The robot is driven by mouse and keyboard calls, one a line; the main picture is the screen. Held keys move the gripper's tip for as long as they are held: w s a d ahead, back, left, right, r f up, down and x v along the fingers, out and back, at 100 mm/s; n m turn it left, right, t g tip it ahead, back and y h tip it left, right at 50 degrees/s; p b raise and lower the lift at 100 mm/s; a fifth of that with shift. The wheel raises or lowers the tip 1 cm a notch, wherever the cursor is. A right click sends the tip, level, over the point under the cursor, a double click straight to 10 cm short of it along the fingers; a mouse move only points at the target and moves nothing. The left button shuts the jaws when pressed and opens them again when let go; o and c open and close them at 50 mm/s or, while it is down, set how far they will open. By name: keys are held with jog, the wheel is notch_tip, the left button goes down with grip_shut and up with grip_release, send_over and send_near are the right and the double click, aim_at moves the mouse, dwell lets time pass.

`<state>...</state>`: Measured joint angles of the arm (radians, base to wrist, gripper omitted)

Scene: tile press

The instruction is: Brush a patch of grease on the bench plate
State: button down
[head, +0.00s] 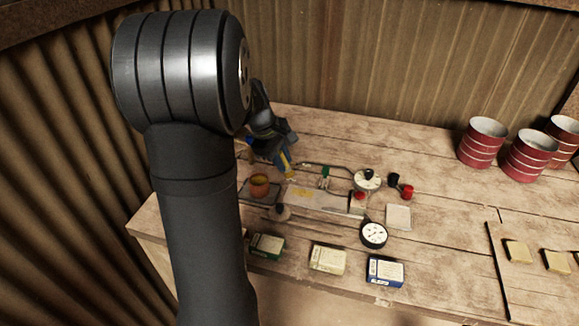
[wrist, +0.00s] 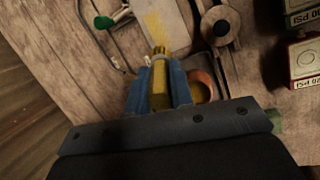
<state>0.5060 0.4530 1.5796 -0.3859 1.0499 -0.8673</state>
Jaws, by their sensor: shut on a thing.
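My gripper (head: 281,158) is shut on a yellow brush (wrist: 160,80), held between its blue fingers. The brush's tip points toward the plate; I cannot tell whether it touches anything.
Dial gauges (head: 373,234) and a small red pot (head: 407,192) stand right of the plate. Several small boxes (head: 327,259) line the front. Red-striped cans (head: 482,143) stand at the back right. A tray (head: 502,270) holds tan blocks.

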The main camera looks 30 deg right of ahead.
jog(key=shift+s+a, duration=0.2)
jog(key=shift+s, duration=0.05)
jog(key=shift+f, duration=3.8)
jog(key=shift+s+d+f, duration=0.2)
jog(key=shift+d+f, duration=0.05)
jog(key=shift+d, duration=0.05)
jog(key=shift+s+d, duration=2.35)
jog(key=shift+s, duration=0.1)
jog(key=shift+w+a, duration=2.6)
jog(key=shift+w, duration=0.05)
jog(key=shift+r, duration=4.05)
